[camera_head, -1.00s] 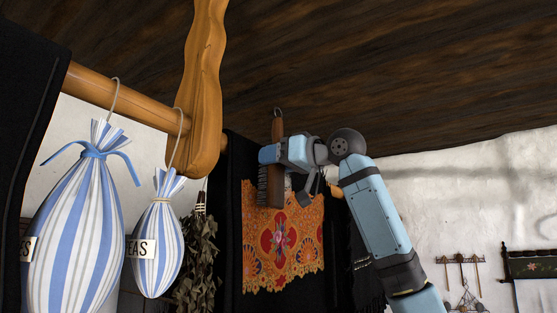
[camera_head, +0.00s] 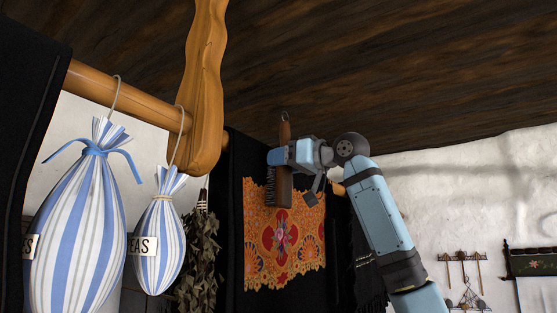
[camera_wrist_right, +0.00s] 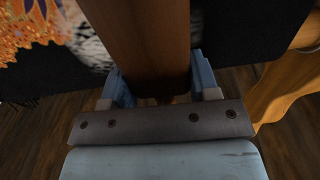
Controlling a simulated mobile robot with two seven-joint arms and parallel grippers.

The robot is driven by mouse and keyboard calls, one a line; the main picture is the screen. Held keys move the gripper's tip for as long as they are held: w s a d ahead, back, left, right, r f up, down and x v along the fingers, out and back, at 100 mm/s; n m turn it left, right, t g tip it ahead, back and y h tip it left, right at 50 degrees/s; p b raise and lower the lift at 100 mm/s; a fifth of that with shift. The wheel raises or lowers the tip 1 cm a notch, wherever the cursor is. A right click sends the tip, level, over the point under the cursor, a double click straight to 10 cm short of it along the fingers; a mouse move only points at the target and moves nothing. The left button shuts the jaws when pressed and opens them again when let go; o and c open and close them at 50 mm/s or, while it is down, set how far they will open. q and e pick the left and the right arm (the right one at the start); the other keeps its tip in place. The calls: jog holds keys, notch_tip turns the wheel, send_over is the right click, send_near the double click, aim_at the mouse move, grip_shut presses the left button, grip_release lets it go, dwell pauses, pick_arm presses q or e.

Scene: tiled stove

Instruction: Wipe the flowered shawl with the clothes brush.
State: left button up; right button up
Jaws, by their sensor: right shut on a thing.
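The flowered shawl (camera_head: 283,250) is orange and red and hangs over a black cloth near the middle of the head view. Its patterned edge also shows at the top left of the right wrist view (camera_wrist_right: 30,32). My right gripper (camera_head: 284,158) is shut on the clothes brush (camera_head: 285,186), a brown wooden brush with dark bristles on its left side. The brush is upright in front of the shawl's upper part; whether the bristles touch cannot be told. The wooden brush fills the gap between the fingers in the right wrist view (camera_wrist_right: 150,45). My left gripper is not in view.
Two striped sacks, one large (camera_head: 85,225) and one small (camera_head: 158,240), hang from a wooden pole (camera_head: 120,93) at the left. A dried herb bundle (camera_head: 200,260) hangs beside them. A dark wooden ceiling (camera_head: 400,60) is close above. A wall rack (camera_head: 460,258) is far right.

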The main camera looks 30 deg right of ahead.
aim_at(264, 155)
jog(key=shift+w+d, duration=0.3)
jog(key=shift+d, duration=0.2)
jog(key=shift+w+d, duration=0.25)
jog(key=shift+d, duration=0.25)
jog(key=w+d, duration=0.2)
jog(key=d, duration=0.3)
jog(key=shift+s+a+b, duration=0.2)
jog(key=shift+s+a, duration=0.5)
jog(key=shift+a, duration=1)
jog(key=shift+s+a+b, duration=0.2)
jog(key=shift+s+a, duration=0.5)
jog(key=shift+a, duration=1)
jog(key=shift+s+a+b, duration=0.2)
jog(key=shift+s+a, duration=0.5)
jog(key=shift+a, duration=1)
jog(key=shift+a+r, duration=0.1)
jog(key=shift+a, duration=0.05)
jog(key=shift+r+p, duration=0.4)
jog(key=shift+p, duration=0.15)
jog(key=shift+w+d, duration=0.3)
jog(key=shift+d, duration=0.5)
jog(key=shift+w+d+f, duration=0.1)
jog(key=shift+w+d, duration=0.15)
jog(key=shift+d, duration=0.35)
jog(key=shift+w+d, duration=0.2)
jog(key=shift+d, duration=0.35)
